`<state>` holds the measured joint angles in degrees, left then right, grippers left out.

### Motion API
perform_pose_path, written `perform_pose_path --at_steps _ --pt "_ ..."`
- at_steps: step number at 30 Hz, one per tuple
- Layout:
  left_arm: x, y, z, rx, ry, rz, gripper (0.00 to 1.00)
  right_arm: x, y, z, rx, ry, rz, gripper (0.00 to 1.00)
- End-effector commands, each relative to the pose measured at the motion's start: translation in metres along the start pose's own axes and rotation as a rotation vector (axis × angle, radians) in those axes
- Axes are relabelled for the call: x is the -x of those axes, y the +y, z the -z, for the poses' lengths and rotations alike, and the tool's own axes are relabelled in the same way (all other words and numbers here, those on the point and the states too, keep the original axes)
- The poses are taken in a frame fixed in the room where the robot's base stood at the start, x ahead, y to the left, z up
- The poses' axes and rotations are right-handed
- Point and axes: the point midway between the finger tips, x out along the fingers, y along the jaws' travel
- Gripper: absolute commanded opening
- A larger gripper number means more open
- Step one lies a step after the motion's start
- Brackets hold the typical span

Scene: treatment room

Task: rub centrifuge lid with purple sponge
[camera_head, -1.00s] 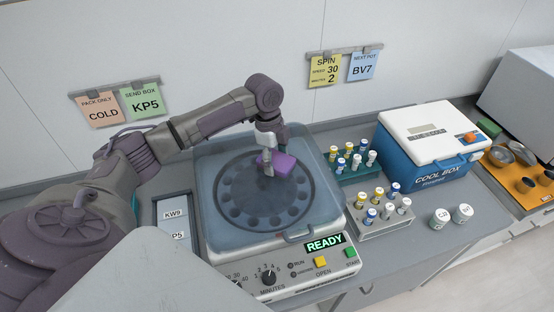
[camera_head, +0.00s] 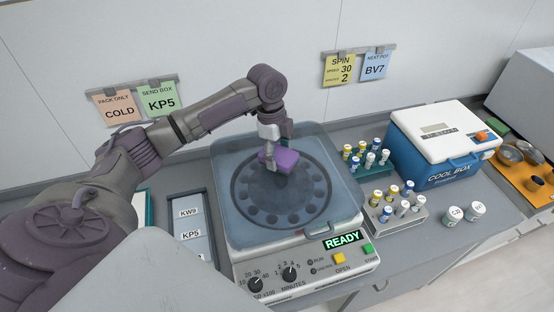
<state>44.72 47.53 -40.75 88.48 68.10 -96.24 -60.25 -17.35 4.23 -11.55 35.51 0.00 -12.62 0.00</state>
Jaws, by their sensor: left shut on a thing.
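The centrifuge lid (camera_head: 318,212) is a clear bluish cover, closed over the dark round rotor. The centrifuge body (camera_head: 310,262) below it shows knobs, buttons and a READY display. My left gripper (camera_head: 270,165) is shut on the purple sponge (camera_head: 284,160) and points down over the back middle of the lid. The sponge is at or just above the lid; I cannot tell if it touches. My right gripper is not in view.
Two racks of capped tubes (camera_head: 372,160) (camera_head: 398,208) stand right of the centrifuge. A blue and white cool box (camera_head: 435,150) is behind them. Two white pots (camera_head: 465,214) stand at the right. A tray with labels (camera_head: 188,235) lies left of the centrifuge.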

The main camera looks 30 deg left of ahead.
Motion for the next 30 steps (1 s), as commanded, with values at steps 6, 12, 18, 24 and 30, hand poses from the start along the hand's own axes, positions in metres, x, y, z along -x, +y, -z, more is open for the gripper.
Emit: perform_pose_path --at_steps 6,12,18,24,30 --pt "0.02 -0.003 0.008 -0.001 -0.001 0.003 0.33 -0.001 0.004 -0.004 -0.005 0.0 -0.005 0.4" --pt "0.039 -0.003 0.009 -0.002 0.001 0.003 0.33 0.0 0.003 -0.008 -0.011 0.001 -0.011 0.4" --pt "0.051 -0.001 0.01 -0.002 0.001 0.002 0.33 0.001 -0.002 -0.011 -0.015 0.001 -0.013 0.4" --pt "0.052 -0.001 0.011 -0.001 0.0 0.001 0.33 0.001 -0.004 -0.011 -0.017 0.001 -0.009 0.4" --pt "0.052 -0.002 0.011 -0.001 0.0 0.001 0.33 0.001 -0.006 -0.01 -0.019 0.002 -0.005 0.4"
